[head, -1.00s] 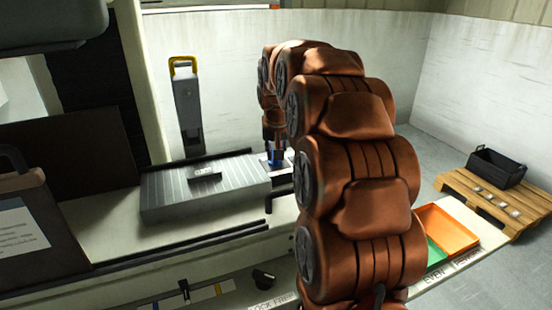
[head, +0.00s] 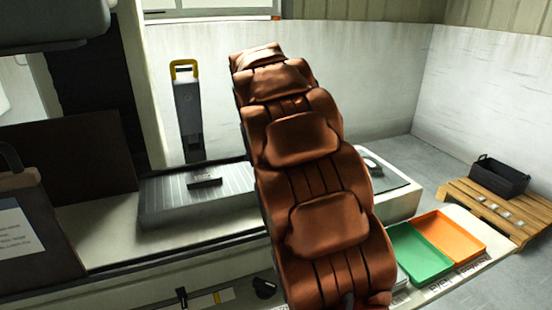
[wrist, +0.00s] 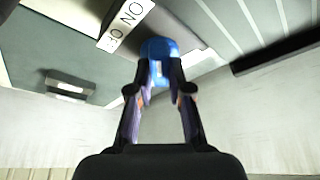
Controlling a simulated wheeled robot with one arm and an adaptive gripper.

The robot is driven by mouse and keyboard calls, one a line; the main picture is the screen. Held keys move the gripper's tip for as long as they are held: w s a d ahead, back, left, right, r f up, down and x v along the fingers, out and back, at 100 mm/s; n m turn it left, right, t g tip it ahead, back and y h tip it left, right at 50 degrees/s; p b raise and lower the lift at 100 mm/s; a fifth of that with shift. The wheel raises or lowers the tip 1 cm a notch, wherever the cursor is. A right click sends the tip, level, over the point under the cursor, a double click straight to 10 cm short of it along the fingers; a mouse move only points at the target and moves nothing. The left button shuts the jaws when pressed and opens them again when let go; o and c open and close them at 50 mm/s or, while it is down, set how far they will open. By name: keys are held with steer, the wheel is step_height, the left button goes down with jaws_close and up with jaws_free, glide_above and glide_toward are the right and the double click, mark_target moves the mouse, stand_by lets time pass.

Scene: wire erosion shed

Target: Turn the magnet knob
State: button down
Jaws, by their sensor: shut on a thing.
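A blue knob (wrist: 158,47) sits between my fingertips in the wrist view, beside a white label (wrist: 126,27) with ON and OFF lettering. My gripper (wrist: 159,76) is shut on the knob, with one finger on each side. The grey ribbed magnet plate (head: 158,207) lies on the machine bed in the head view, and a small dark block (head: 204,181) lies on top of it. My arm hides the plate's right end, the knob and my gripper in the head view.
A grey post with a yellow handle (head: 187,100) stands behind the plate. A green tray (head: 419,257) and an orange tray (head: 450,236) lie right of my arm. A black crate (head: 499,178) stands on a wooden pallet (head: 480,208) at far right.

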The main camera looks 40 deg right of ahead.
steer(key=shift+r, duration=0.1)
steer(key=c, duration=1.1)
jaws_free()
steer(key=v, duration=1.2)
steer(key=s+a+f+n+g+y, duration=0.15)
steer(key=s+a+f+n, duration=0.25)
steer(key=s+a+f, duration=0.6)
steer(key=s+a+f+n+g+y, duration=0.15)
steer(key=s+a+f+n, duration=0.35)
steer(key=s, duration=0.8)
steer(key=s+a+f+n+g+y, duration=0.1)
steer(key=s+a+f+n+g, duration=0.15)
steer(key=s+a+f, duration=0.65)
steer(key=shift+n+t, duration=0.25)
steer(key=shift+t, duration=0.4)
steer(key=r+p, duration=0.4)
steer(key=r, duration=0.1)
steer(key=s+d+r+p, duration=0.1)
steer(key=r+p, duration=0.3)
steer(key=p, duration=0.1)
steer(key=d+r+p, duration=0.1)
steer(key=r+p, duration=0.4)
steer(key=shift+s+d+r, duration=0.1)
steer(key=shift+s+r, duration=0.1)
steer(key=shift+r, duration=0.15)
